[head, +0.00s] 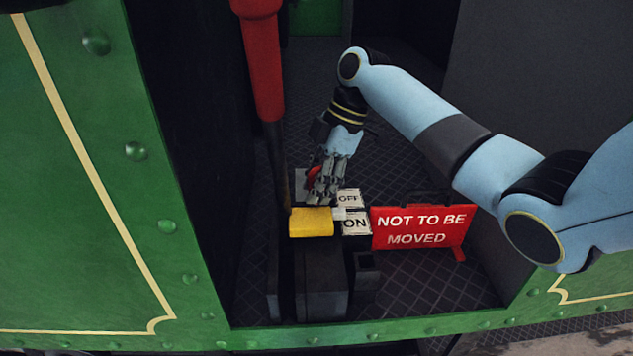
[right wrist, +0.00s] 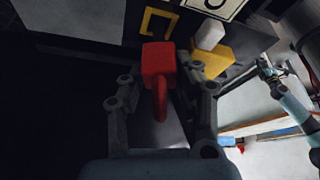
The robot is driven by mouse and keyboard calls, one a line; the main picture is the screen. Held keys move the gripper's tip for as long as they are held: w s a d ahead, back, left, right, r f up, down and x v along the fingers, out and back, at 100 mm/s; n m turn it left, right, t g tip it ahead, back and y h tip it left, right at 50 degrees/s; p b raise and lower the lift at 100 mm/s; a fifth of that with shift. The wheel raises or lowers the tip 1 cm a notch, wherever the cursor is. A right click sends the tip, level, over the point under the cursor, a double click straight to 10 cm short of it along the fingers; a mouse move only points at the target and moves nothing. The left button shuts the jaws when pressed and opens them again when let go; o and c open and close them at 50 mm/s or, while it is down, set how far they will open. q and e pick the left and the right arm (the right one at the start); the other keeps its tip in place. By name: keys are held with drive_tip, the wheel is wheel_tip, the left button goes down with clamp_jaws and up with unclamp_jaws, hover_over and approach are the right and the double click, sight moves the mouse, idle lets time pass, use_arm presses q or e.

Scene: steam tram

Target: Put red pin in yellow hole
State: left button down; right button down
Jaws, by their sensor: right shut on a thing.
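My right gripper (head: 318,195) is shut on the red pin (head: 313,173), just behind the yellow block. In the right wrist view, the red pin (right wrist: 158,62) has a square head and a curved tail and sits between the fingers. A yellow square outline (right wrist: 157,22) on a dark surface, which looks like the yellow hole, lies just beyond the pin's head. The pin appears apart from it, though the gap is hard to judge. In the head view the hole is hidden. A pale blue arm, seemingly my left, shows at the right of the wrist view; its gripper (right wrist: 267,72) is small and unclear.
The yellow block (head: 312,222) with a white tab sits on a dark box, beside the OFF plate (head: 348,198) and ON plate (head: 355,223). A red "NOT TO BE MOVED" sign (head: 420,228) stands to the right. A tall red-topped lever (head: 262,70) rises at left.

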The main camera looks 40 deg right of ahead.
drive_tip(key=shift+f, duration=0.2)
drive_tip(key=c, duration=0.9)
unclamp_jaws()
drive_tip(key=shift+r, duration=0.1)
drive_tip(key=v, duration=1.1)
drive_tip(key=shift+d+r, duration=0.2)
drive_tip(key=shift+r, duration=0.15)
